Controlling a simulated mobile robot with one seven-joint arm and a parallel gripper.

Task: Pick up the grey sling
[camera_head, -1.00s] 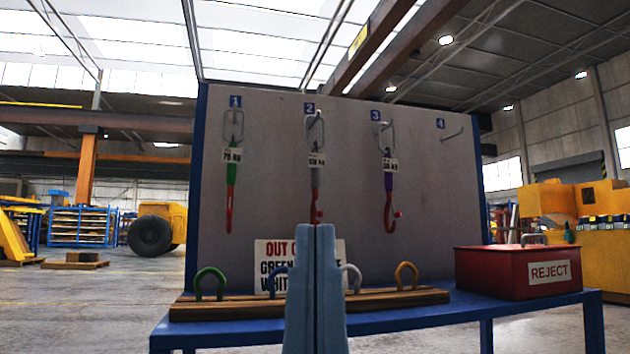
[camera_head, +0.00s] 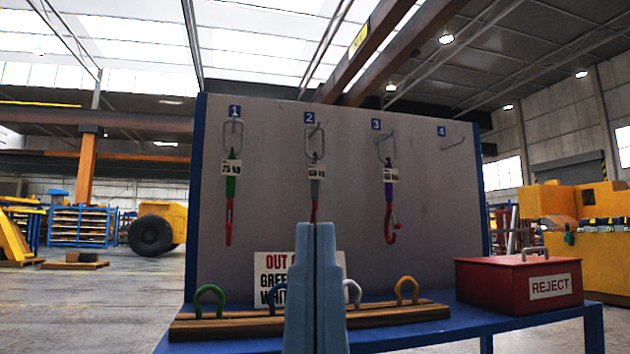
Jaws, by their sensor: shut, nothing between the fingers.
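The grey sling (camera_head: 315,187) hangs from the hook under the number 2 label on the grey board. It has a metal ring at the top, a white weight tag and a red lower end, whose bottom is hidden behind my gripper. My gripper (camera_head: 317,232) is in front of the board, low in the middle of the view, fingers together and pointing up. It is shut with nothing in it. Its fingertips overlap the sling's lower end in the picture; I cannot tell how far apart they are in depth.
A green sling (camera_head: 231,185) hangs at hook 1 and a purple sling (camera_head: 389,190) at hook 3. Hook 4 (camera_head: 453,146) is empty. A wooden rack (camera_head: 400,314) with several coloured shackles, a partly hidden sign (camera_head: 272,262) and a red REJECT box (camera_head: 500,280) are on the blue bench (camera_head: 470,330).

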